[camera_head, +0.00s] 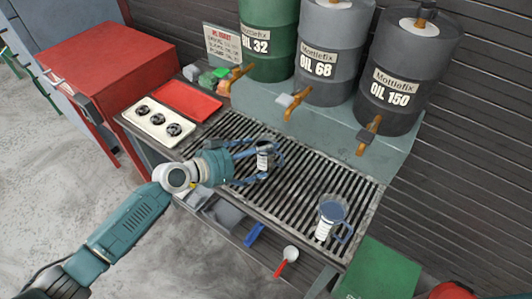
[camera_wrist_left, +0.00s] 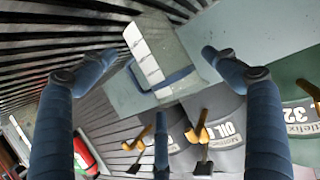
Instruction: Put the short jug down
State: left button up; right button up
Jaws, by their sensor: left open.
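A small clear jug with a white label (camera_head: 264,157), which looks like the short jug, is upright at the slatted grate (camera_head: 225,130). My left gripper (camera_head: 262,162) comes in from the left, with its blue fingers spread on either side of this jug. In the left wrist view the jug (camera_wrist_left: 150,55) shows between the open fingertips of the left gripper (camera_wrist_left: 158,54), with clear gaps to the fingers. Its base is partly hidden, so I cannot tell surely whether it rests on the slats. My right gripper is not in view.
A larger jug (camera_head: 331,212) stands on the grate at the right. Three oil drums, green (camera_head: 270,55), grey (camera_head: 331,60) and dark (camera_head: 405,75), stand behind with orange taps. A red tray (camera_head: 188,102) and dial panel (camera_head: 160,123) lie left. Grate between the jugs is clear.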

pick_arm(q)
jog(key=shift+w+d+f, duration=0.3)
jog(key=shift+w+d, duration=0.1)
jog(key=shift+d, duration=0.1)
jog(key=shift+s, duration=0.1)
jog(key=c, duration=1.4)
